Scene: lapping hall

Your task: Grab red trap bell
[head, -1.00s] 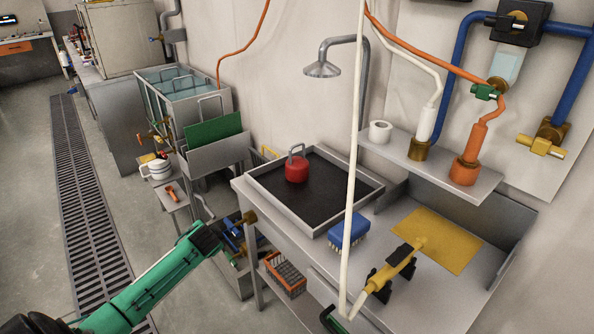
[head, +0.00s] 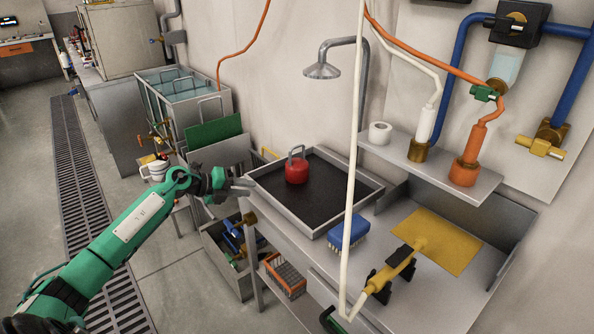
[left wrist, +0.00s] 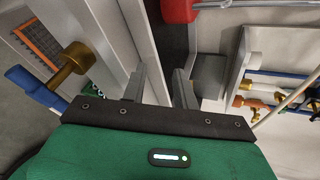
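The red trap bell (head: 297,172), a small red body with a grey loop handle on top, stands upright in the dark-floored tray (head: 345,219) on the bench. Part of the red bell (left wrist: 179,10) also shows at the top of the left wrist view, beyond the fingers. My left gripper (head: 246,185) is at the tray's left rim, to the left of the bell and apart from it. In the left wrist view its two grey fingers (left wrist: 161,80) are spread with nothing between them. My right gripper is not in view.
A blue brush (head: 348,232) lies by the tray's front right edge. A white hose (head: 352,180) hangs in front of the bench.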

